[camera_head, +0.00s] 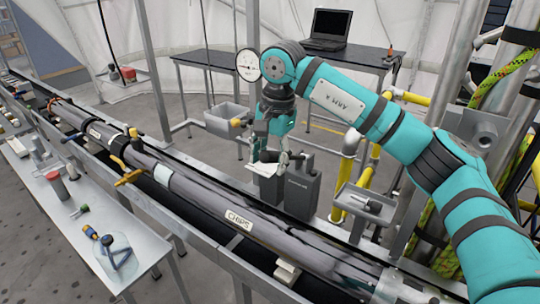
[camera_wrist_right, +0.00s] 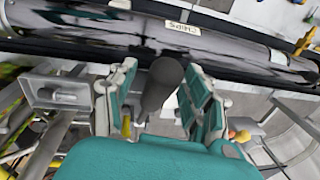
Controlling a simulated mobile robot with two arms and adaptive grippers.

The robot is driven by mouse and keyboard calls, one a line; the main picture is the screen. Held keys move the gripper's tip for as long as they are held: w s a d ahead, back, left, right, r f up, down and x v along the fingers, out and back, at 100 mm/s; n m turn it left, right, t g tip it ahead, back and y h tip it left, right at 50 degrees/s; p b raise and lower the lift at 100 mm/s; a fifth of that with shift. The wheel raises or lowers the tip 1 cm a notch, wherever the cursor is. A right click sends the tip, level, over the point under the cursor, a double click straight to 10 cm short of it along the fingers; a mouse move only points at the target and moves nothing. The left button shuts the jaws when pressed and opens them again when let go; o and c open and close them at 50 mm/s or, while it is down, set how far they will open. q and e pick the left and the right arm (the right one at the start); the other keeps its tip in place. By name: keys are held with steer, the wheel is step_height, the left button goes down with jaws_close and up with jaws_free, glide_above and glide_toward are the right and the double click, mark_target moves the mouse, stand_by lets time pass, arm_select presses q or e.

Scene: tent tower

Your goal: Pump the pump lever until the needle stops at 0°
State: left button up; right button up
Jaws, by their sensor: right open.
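A round white dial gauge (camera_head: 247,64) shows at upper middle in the head view, partly covered by my right arm. Its needle is too small to read. My right gripper (camera_head: 278,158) points down above a grey box-like unit (camera_head: 298,192) beside the long pipe. In the right wrist view, a dark rounded bar (camera_wrist_right: 162,84), which looks like the pump lever's handle, stands between the open fingers of the right gripper (camera_wrist_right: 160,100). The fingers appear apart from it on both sides. The lever is not clear in the head view. My left gripper is out of view.
A long dark pipe labelled CHIPS (camera_head: 200,200) runs diagonally past the gripper. A grey bin (camera_head: 226,121) is left of my right arm. Yellow railings and a small tray (camera_head: 366,203) are close on the right. A laptop (camera_head: 327,29) sits on a back table.

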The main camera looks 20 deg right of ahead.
steer(key=shift+c, duration=0.3)
jaws_close()
steer(key=shift+w+f, duration=0.1)
